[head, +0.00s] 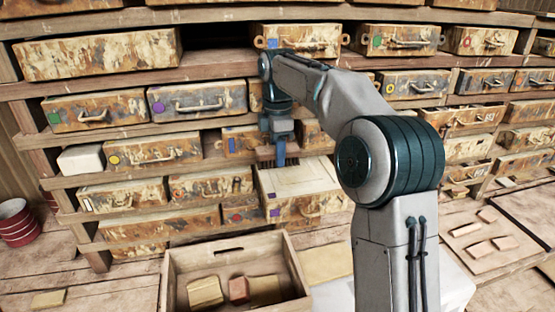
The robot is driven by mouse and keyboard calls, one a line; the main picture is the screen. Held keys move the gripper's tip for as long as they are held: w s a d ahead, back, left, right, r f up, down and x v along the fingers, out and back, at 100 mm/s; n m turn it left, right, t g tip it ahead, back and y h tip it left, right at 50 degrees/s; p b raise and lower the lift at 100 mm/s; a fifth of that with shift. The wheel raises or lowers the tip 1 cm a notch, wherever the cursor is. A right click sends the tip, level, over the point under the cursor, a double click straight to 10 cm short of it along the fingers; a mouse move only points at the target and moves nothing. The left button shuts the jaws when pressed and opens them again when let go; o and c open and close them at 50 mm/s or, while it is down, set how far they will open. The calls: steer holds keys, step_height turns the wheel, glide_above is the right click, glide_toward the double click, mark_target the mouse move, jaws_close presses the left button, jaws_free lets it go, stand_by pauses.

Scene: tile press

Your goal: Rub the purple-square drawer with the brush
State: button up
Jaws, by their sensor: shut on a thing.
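The purple-square drawer (302,190) is a pale, worn box pulled out from the lower shelf, with a purple square low on its front and a curved handle. Its light top is exposed. My gripper (279,138) points down just behind and above the drawer's back left part. It is shut on a narrow blue thing, which seems to be the brush (281,156). The brush's lower end is small in the picture, and I cannot tell whether it touches the drawer. My arm hides some shelf fronts to the right.
An open wooden crate (290,265) with several blocks stands in front of the shelves. Stained drawers fill the shelves around my arm, including one with a purple circle (199,102). Loose tiles (466,230) lie at right.

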steer(key=shift+r, duration=0.3)
steer(key=shift+r, duration=1.55)
